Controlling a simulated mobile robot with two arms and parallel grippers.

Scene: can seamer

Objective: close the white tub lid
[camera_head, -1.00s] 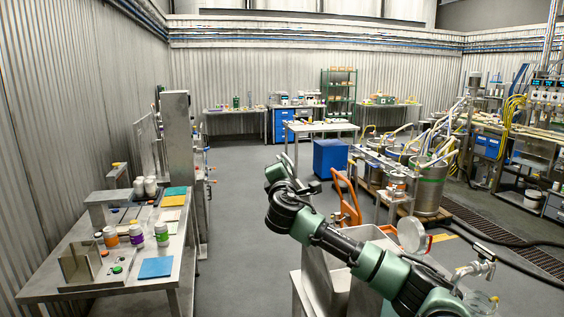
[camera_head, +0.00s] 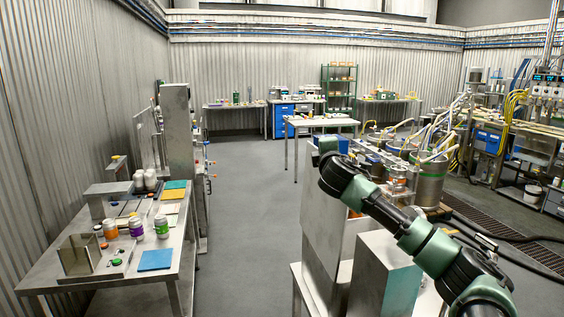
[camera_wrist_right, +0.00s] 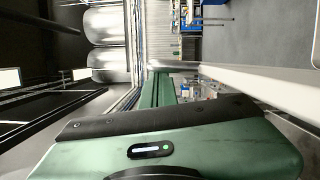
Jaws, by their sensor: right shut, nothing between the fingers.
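A small white tub (camera_head: 531,194) stands low at the far right of the head view. It is too small to tell how its lid sits. My right arm comes in from the lower right of the head view and bends at a raised dark green joint. Its gripper is hidden there behind the arm and steel boxes. In the right wrist view the green casing of my right gripper (camera_wrist_right: 165,145) fills the bottom, and nothing held shows. My left gripper is not in view.
Grey steel boxes (camera_head: 385,275) stand close under my right arm. A steel bench (camera_head: 105,283) at left holds several jars and a blue mat (camera_head: 155,260). Steel drums (camera_head: 431,180) with hoses stand behind my arm. The middle floor (camera_head: 245,220) is clear.

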